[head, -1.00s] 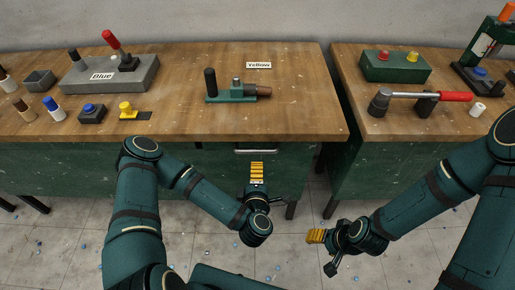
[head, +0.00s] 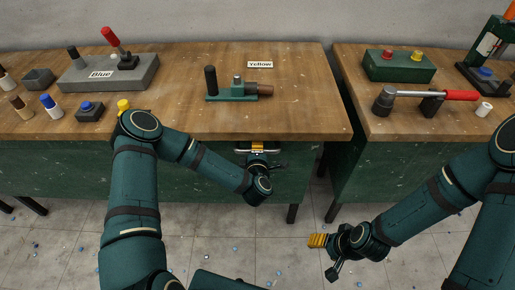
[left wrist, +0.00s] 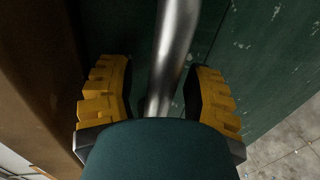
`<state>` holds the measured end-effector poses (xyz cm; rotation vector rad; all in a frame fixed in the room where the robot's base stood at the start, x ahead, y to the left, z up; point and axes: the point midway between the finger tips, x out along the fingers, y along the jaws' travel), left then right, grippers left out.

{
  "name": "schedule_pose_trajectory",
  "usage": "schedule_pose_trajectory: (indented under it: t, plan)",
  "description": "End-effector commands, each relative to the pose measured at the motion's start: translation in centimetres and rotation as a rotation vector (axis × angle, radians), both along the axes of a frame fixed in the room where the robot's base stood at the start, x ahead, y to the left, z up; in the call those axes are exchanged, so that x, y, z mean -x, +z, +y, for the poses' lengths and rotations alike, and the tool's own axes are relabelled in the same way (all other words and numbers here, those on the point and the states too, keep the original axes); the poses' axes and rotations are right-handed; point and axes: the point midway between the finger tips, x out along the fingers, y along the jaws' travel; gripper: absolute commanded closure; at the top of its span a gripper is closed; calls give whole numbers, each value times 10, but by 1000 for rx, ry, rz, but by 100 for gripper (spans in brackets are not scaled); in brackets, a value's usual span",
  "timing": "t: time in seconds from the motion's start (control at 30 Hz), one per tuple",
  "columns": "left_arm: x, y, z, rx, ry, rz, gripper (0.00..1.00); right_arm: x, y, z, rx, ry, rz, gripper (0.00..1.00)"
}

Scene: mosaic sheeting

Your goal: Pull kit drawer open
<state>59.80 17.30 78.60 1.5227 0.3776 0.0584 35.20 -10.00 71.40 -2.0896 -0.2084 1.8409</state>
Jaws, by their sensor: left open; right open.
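The kit drawer's front (head: 288,170) is green and sits under the wooden bench top; it looks closed. Its metal handle (head: 241,151) shows just below the bench edge, partly hidden by my left gripper (head: 257,147). In the left wrist view the handle (left wrist: 175,45) is a shiny bar running between the yellow fingers of my left gripper (left wrist: 160,95). The fingers are open, one on each side of the bar, with gaps visible. My right gripper (head: 317,240) is open and empty, low over the floor, away from the drawer.
The wooden bench (head: 300,115) carries a green fixture (head: 232,92), a grey block labelled Blue (head: 100,75) and several small parts at left. A second bench (head: 360,140) stands at right, beyond a narrow gap. The floor in front is open, with small blue bits scattered.

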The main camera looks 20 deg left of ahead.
Motion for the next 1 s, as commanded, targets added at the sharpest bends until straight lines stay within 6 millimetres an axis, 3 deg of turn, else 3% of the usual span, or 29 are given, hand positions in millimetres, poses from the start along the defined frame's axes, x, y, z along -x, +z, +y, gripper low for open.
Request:
schedule_pose_trajectory:
  t: [0.33,0.4,0.5,1.0]
  plan:
    - [-3,0,1,0,0,0,47,0,0,0,0,0,-1,41]
    - [-3,0,1,-1,0,0,71,0,0,0,0,0,-1,41]
    - [-3,0,1,-1,0,0,100,0,0,0,0,0,-1,41]
    - [-3,-1,0,0,-1,1,100,0,0,0,0,0,0,41]
